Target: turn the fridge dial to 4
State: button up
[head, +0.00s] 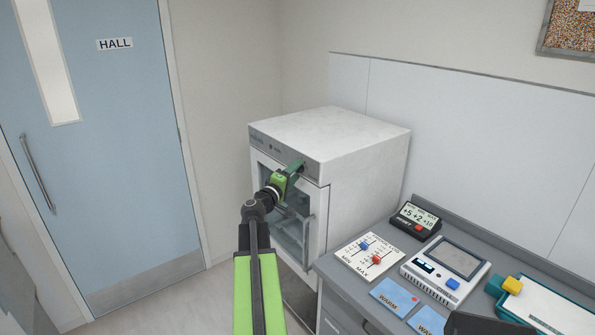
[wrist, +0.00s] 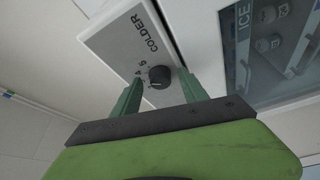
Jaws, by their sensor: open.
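The fridge (head: 362,142) is a white box with a grey control strip along its front top and a glass door. Its dial (wrist: 159,77) is a small dark round knob on the strip, near the word COLDER and small numbers, of which 5 and 4 seem to show. I cannot tell which number the dial points at. My gripper (wrist: 161,80) is open, with one green finger on each side of the dial. I cannot tell whether the fingers touch it. In the head view my gripper (head: 293,171) is at the strip and hides the dial.
The glass door (wrist: 280,45), marked ICE, lies just beside the strip with vials behind it. A grey counter (head: 330,262) stands right of the fridge, holding a slider card (head: 368,256), a thermometer display (head: 416,219) and a device (head: 446,268). A blue door (head: 105,150) is at left.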

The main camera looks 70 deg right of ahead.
jog(key=b+v, duration=0.1)
jog(key=v, duration=1.1)
jog(key=w+a+f+n+t+y, duration=0.15)
jog(key=w+a+t, duration=0.25)
jog(key=w+a, duration=0.6)
jog(key=w+a+f+n+t, duration=0.25)
jog(key=w+a, duration=0.35)
jog(key=w, duration=0.7)
jog(key=w+a+f+t+y, duration=0.1)
jog(key=w+a+f+y, duration=0.25)
jog(key=a, duration=0.55)
jog(key=w+a+f+t+y, duration=0.1)
jog(key=w+a+f+y, duration=0.1)
jog(key=w+a+f, duration=0.5)
jog(key=s+a+f+g+y, duration=0.1)
jog(key=a+f+y, duration=0.3)
jog(key=a, duration=0.7)
jog(key=s+a+f+g+y, duration=0.2)
jog(key=s+a+f+y, duration=0.1)
jog(key=a, duration=0.8)
jog(key=s+a+f+n+g+y, duration=0.1)
jog(key=s+a+f+y, duration=0.3)
jog(key=a, duration=0.7)
jog(key=shift+s+f+g+y, duration=0.2)
jog(key=shift+f+g+y, duration=0.15)
jog(key=shift+g+y, duration=0.1)
